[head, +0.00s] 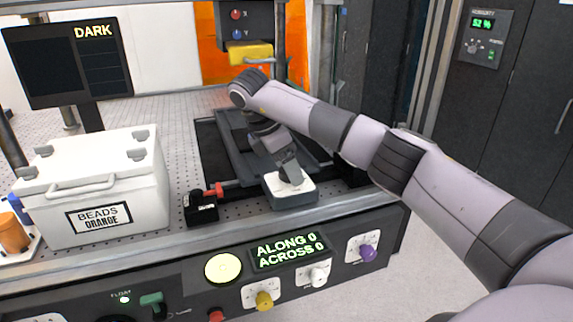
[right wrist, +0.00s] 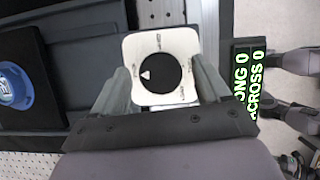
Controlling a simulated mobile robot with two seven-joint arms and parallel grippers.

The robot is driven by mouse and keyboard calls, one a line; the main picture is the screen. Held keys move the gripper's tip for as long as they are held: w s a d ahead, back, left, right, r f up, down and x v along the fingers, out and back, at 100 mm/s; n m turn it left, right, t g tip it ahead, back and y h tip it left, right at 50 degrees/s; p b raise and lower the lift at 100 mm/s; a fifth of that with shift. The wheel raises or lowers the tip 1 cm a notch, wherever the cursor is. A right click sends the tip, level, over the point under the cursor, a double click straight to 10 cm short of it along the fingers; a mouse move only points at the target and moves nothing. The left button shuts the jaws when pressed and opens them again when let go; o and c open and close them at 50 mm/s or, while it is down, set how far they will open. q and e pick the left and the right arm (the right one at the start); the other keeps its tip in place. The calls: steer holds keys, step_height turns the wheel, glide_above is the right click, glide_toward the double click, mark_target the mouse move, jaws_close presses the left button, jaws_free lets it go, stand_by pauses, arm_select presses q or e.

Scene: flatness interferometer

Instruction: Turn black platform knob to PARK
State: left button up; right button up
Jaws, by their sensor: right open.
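The black platform knob (right wrist: 158,73) shows in the right wrist view as a round black disc with a white triangular pointer toward the left of the picture. It sits in a square white plate (right wrist: 160,40) with small labels too blurred to read. In the head view the white plate (head: 305,187) tops a grey block at the platform's front end, and my gripper hides the knob. My right gripper (head: 290,180) points down over the plate. Its open fingers (right wrist: 163,82) lie on either side of the knob, apart from it. My left gripper is not in view.
A white box labelled BEADS ORANGE (head: 107,183) and a small black device with a red knob (head: 201,208) stand left of the platform. The front panel holds a display reading ALONG 0, ACROSS 0 (head: 289,250), with yellow, white and purple knobs. A monitor (head: 66,62) reads DARK.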

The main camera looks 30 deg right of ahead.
steer(key=p+v, duration=0.1)
steer(key=v, duration=0.6)
steer(key=shift+s, duration=0.1)
stand_by(0.5)
